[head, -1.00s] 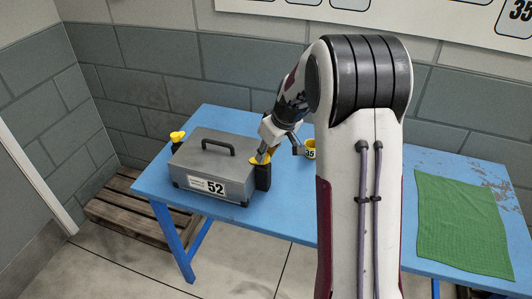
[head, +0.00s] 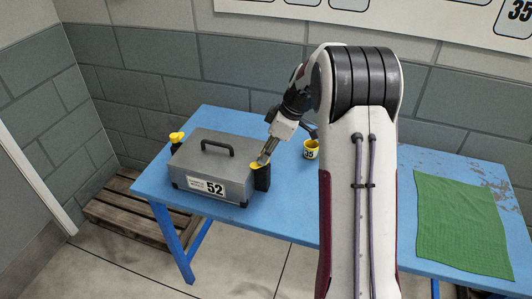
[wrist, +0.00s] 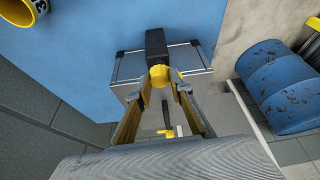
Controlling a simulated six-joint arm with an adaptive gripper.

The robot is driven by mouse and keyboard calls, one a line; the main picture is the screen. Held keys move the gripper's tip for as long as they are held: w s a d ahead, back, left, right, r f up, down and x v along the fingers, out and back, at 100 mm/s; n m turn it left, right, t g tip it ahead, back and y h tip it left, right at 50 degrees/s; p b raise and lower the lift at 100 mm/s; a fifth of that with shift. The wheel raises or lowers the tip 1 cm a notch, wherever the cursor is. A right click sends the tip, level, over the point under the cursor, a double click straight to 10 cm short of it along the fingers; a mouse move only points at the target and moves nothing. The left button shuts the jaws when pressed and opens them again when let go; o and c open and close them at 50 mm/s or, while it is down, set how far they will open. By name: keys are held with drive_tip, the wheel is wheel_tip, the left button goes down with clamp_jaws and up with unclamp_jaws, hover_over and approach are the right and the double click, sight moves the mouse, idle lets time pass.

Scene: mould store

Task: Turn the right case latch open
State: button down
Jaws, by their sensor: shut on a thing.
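A grey case (head: 200,166) with a dark top handle and a "52" label stands on the blue table. Its right latch is a yellow piece (head: 255,165) on a black block (head: 262,179) at the case's right end. My gripper (head: 264,157) reaches down to it from the upper right and is shut on the yellow piece. In the wrist view the yellow piece (wrist: 160,74) sits between the fingertips, beside the black block (wrist: 156,42). The fingers partly hide the latch, and its exact turn angle is hard to tell. The left yellow latch (head: 177,136) stands at the other end.
A yellow cup (head: 311,149) with a dark label stands on the blue table (head: 285,213), right of the case. A green cloth (head: 462,222) lies at the right. A wooden pallet (head: 125,208) is on the floor. A blue drum (wrist: 287,86) shows in the wrist view.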

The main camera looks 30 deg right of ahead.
drive_tip(key=shift+n, duration=0.4)
drive_tip(key=c, duration=1.8)
unclamp_jaws()
drive_tip(key=shift+m, duration=0.4)
drive_tip(key=shift+s+a+m+t+h, duration=0.1)
drive_tip(key=shift+m+t+h, duration=0.2)
drive_tip(key=shift+m, duration=0.8)
drive_tip(key=shift+a+m+t+h, duration=0.15)
drive_tip(key=shift+m+h, duration=0.25)
drive_tip(key=shift+m, duration=0.7)
drive_tip(key=shift+m+t+h, duration=0.25)
drive_tip(key=shift+m+h, duration=0.15)
drive_tip(key=shift+m, duration=0.8)
drive_tip(key=shift+m+h, duration=0.6)
drive_tip(key=shift+m, duration=0.8)
